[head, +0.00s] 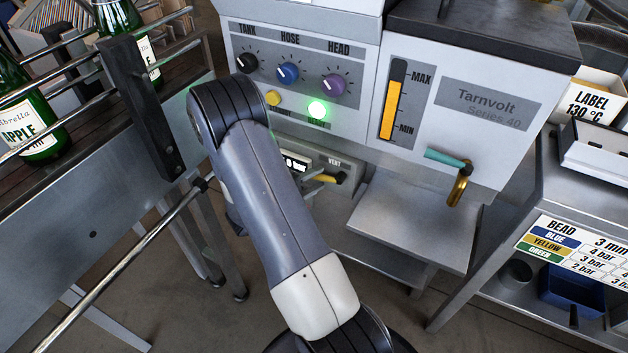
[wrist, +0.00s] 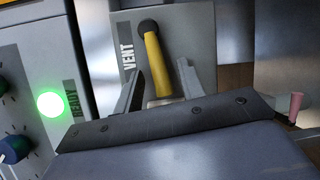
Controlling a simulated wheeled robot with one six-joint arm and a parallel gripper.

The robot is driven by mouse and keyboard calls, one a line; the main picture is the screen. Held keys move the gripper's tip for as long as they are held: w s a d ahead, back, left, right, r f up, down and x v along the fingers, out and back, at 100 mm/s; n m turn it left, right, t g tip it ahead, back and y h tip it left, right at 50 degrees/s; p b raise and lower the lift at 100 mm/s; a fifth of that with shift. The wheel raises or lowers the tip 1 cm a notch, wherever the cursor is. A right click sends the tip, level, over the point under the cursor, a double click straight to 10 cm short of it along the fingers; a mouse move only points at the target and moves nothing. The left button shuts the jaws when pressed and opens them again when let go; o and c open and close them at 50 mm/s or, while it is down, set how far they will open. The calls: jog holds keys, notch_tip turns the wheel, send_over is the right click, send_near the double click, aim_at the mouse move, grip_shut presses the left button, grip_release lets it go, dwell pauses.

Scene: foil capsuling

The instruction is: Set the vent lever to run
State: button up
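The vent lever is a yellow handle (wrist: 157,62) on a black pivot, beside the word VENT on a grey panel in the wrist view. In the head view the yellow vent lever (head: 326,179) points left from its pivot, low on the machine. My gripper (wrist: 160,78) is open, with one finger on each side of the lever's free end; I cannot tell whether either finger touches it. In the head view my gripper (head: 312,178) is partly hidden by my arm. No run marking is readable.
A green lamp (head: 317,110) marked READY in the wrist view is lit above the vent panel. A bar display (head: 295,163) is partly covered by my arm. A metal shelf (head: 415,222) juts out to the right, below a teal-handled tap (head: 447,158). Bottles (head: 38,120) stand at left.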

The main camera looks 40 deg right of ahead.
grip_shut()
dwell(0.4)
jog(key=shift+b, duration=0.6)
jog(key=shift+r+m+y+b, duration=0.45)
jog(key=shift+m+b, duration=0.35)
jog(key=shift+b, duration=0.25)
grip_release()
